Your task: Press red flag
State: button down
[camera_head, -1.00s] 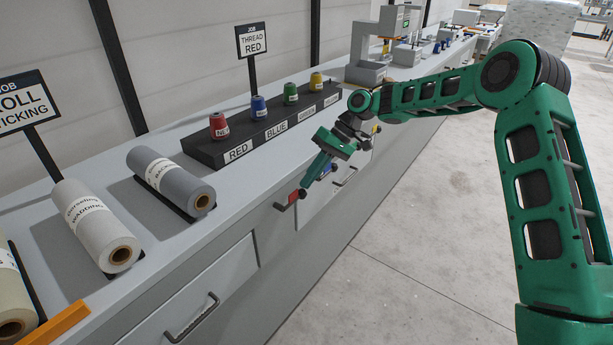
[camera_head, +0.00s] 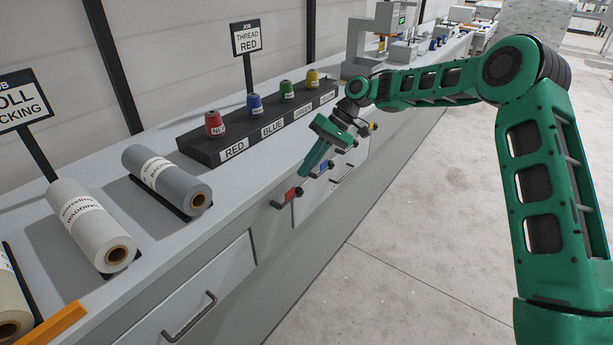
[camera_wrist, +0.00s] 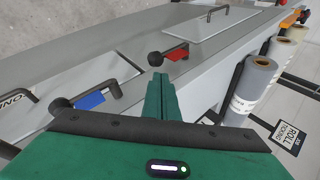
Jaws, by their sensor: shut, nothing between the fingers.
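The red flag (camera_head: 292,194) is a small red plate on a dark lever with a round knob, on the front face of the counter. It also shows in the wrist view (camera_wrist: 177,54), its knob just beyond my fingertips. My gripper (camera_head: 305,176) is shut and empty, pointing down just right of and above the red flag in the head view. In the wrist view its closed green fingers (camera_wrist: 160,78) end close below the red flag's knob. I cannot tell whether they touch it.
A blue flag (camera_wrist: 90,100) on a similar lever lies left of my fingers in the wrist view. Drawer handles (camera_head: 190,318) stick out of the counter front. Thread cones stand on a black rack (camera_head: 205,150); fabric rolls (camera_head: 165,178) lie on the counter. The floor at right is clear.

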jog(key=w+d+r, duration=0.5)
jog(key=d+r, duration=0.1)
jog(key=shift+w+d, duration=0.15)
jog(key=shift+d, duration=0.25)
jog(key=s+d+r+m+t+h, duration=0.1)
jog(key=s+d+r+m+h, duration=0.15)
jog(key=s+d, duration=0.7)
jog(key=s+d+r+m+t+h, duration=0.1)
jog(key=s+d+m+h, duration=0.15)
jog(key=s+d, duration=0.65)
jog(key=s+d+r+m+t+h, duration=0.15)
jog(key=s+d+m, duration=0.25)
jog(key=s+d, duration=0.55)
jog(key=s+d+f+m, duration=0.2)
jog(key=s+d, duration=0.3)
jog(key=s, duration=0.5)
jog(key=s+d+f+m, duration=0.1)
jog(key=s+d, duration=0.3)
jog(key=s, duration=0.6)
jog(key=shift+s+d+f+m, duration=0.15)
jog(key=shift+d+f+m, duration=0.25)
jog(key=shift+m, duration=0.4)
